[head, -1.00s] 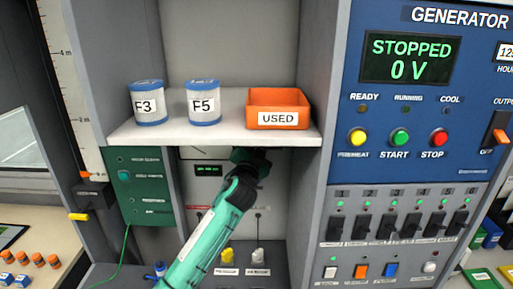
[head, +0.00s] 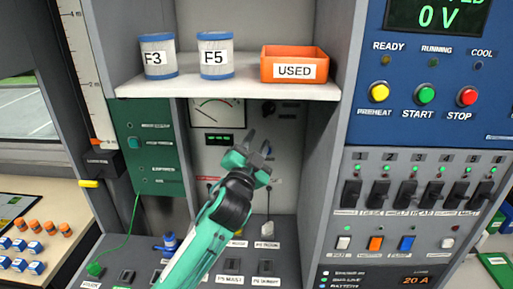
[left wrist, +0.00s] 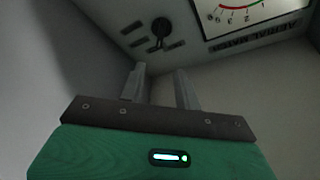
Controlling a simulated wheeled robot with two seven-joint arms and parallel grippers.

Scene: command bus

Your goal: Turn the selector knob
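The selector knob (head: 268,107) is a small black knob on the light grey panel under the shelf, right of a dial meter (head: 218,112). In the left wrist view the knob (left wrist: 160,30) is near the top, with small dark labels around it, and the meter (left wrist: 255,12) is at the upper right. My left gripper (head: 259,143) is in front of the panel, below the knob in the head view. Its two fingers (left wrist: 160,88) are apart with nothing between them, and they do not touch the knob. My right gripper is in neither view.
A shelf (head: 230,88) overhangs the panel, holding cans F3 (head: 158,58) and F5 (head: 216,58) and an orange USED bin (head: 294,66). A grey side wall (head: 325,170) bounds the recess on the right. A green box (head: 150,150) is on the left.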

